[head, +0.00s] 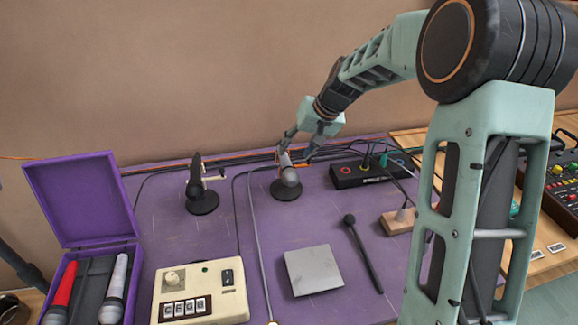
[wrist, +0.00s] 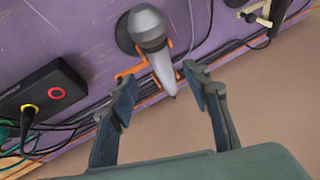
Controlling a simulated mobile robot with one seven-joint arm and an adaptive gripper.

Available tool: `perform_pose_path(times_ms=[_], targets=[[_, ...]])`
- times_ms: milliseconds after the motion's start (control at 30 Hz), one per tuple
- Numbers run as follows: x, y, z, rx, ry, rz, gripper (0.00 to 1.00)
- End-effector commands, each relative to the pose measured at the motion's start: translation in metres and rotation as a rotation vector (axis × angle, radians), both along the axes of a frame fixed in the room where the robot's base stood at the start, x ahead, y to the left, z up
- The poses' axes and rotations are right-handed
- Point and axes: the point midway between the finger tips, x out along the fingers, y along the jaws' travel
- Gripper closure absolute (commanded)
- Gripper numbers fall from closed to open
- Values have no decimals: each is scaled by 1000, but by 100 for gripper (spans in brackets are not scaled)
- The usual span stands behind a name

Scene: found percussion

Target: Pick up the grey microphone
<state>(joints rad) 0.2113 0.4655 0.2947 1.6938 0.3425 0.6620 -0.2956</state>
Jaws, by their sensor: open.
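The grey microphone (head: 290,175) rests in a stand with a round black base (head: 286,190) near the back of the purple table. In the wrist view the grey microphone (wrist: 154,45) has its rounded head toward the top and its narrow tail pointing down. An orange clip (wrist: 131,71) sits around its body. My gripper (head: 297,148) is at the tail end of the microphone. In the wrist view my gripper (wrist: 160,87) is open, one finger on each side of the tail, with gaps on both sides.
A black box with coloured sockets (head: 366,173) and cables lies to the right. A second stand (head: 201,197) is to the left. A purple case (head: 85,200) holds red and white microphones.

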Motion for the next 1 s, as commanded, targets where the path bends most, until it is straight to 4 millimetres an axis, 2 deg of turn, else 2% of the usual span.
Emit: perform_pose_path(times_ms=[267, 567, 867, 1000], targets=[[9, 8, -20, 0, -1, -2, 56], [25, 23, -51, 0, -1, -2, 56], [28, 25, -57, -1, -3, -3, 56], [28, 25, -57, -1, -3, -3, 68]])
